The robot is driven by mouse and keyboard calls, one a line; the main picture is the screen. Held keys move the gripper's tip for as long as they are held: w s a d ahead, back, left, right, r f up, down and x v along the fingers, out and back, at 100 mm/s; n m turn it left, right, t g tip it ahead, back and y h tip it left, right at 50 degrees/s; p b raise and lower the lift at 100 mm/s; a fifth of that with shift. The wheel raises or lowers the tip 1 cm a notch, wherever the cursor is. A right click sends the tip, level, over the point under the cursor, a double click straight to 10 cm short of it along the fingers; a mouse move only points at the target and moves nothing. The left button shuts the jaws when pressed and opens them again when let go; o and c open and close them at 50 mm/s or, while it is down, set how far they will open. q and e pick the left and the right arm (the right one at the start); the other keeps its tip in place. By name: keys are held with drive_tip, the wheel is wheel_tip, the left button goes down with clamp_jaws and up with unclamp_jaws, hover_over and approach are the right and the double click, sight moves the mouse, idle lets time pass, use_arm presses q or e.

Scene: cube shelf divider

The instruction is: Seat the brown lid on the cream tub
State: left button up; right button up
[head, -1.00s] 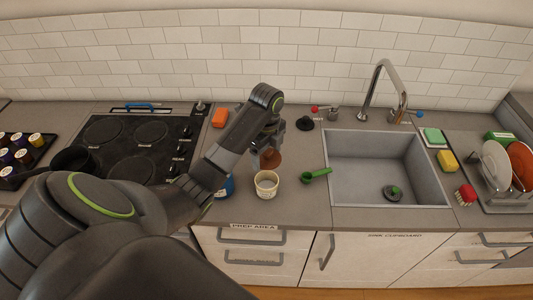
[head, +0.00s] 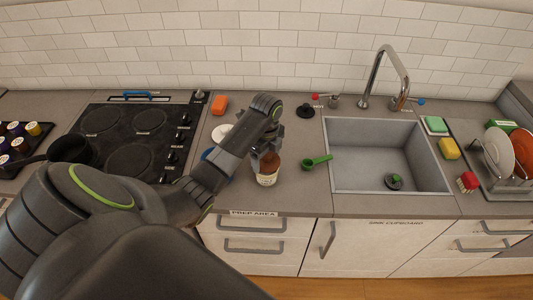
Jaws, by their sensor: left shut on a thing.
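The cream tub (head: 267,181) stands upright on the counter in front of the stove-side end of the sink. The brown lid (head: 269,162) is at the tub's mouth, covering much of the opening, and looks a little tilted. I cannot tell whether it rests on the rim or hangs just above it. My left gripper (head: 268,151) reaches in from the left and is shut on the lid from above; its fingertips are partly hidden by the wrist. My right gripper is not in view.
A green scoop (head: 316,161) lies just right of the tub, before the sink (head: 378,182). A blue item (head: 209,155) and a white round item (head: 221,132) are partly behind my left arm. An orange block (head: 219,104) and a black object (head: 305,110) stand further back.

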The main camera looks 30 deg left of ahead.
use_arm(q)
drive_tip(key=shift+f, duration=0.1)
idle(0.4)
drive_tip(key=shift+f+b, duration=0.5)
drive_tip(key=shift+f, duration=0.55)
drive_tip(key=o, duration=0.8)
drive_tip(key=shift+o, duration=0.2)
drive_tip(key=o, duration=0.4)
drive_tip(key=shift+c, duration=0.2)
drive_tip(key=shift+r+p, duration=1.5)
drive_tip(key=shift+p, duration=0.15)
drive_tip(key=shift+r, duration=2.55)
